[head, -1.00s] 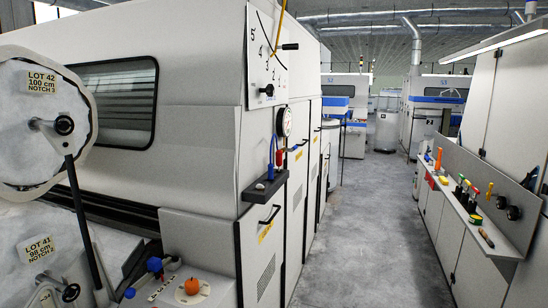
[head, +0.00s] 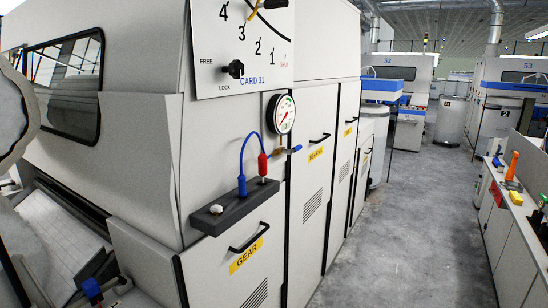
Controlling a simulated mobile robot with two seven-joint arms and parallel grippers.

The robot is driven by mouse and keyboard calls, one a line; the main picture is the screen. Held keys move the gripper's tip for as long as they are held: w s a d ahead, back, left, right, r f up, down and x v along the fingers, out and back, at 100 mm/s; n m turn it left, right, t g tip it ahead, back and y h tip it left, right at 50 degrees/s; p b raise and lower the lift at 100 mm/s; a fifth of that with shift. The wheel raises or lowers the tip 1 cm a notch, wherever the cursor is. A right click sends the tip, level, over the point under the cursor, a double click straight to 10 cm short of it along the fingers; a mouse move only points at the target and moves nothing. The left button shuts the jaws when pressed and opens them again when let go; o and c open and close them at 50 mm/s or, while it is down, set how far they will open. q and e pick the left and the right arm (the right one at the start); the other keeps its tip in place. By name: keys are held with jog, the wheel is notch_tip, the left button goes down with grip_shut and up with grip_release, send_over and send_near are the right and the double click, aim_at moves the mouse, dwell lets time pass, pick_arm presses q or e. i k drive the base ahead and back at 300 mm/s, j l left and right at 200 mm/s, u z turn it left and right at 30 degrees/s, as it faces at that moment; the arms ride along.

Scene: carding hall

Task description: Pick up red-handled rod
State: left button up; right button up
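A red handle (head: 263,165) stands upright at the right part of a small black shelf (head: 235,207) on the front of the machine marked CARD 31. A short pale piece shows below the red grip, at the shelf top. It is too small to tell how the handle is seated. A blue curved hose (head: 244,150) rises just left of it, from a blue fitting (head: 242,185) on the same shelf.
A GEAR door with a black handle (head: 257,238) is below. The grey aisle floor (head: 400,230) is clear. A bench (head: 515,235) with tools lines the right.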

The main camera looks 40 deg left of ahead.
aim_at(262, 158)
jog(key=i+j+z, duration=0.1)
jog(key=i, duration=1.5)
jog(key=i+l+u, duration=0.1)
jog(key=i+u, duration=0.35)
jog(key=i+l+u, duration=0.2)
jog(key=i+u, duration=0.25)
jog(key=k, duration=0.1)
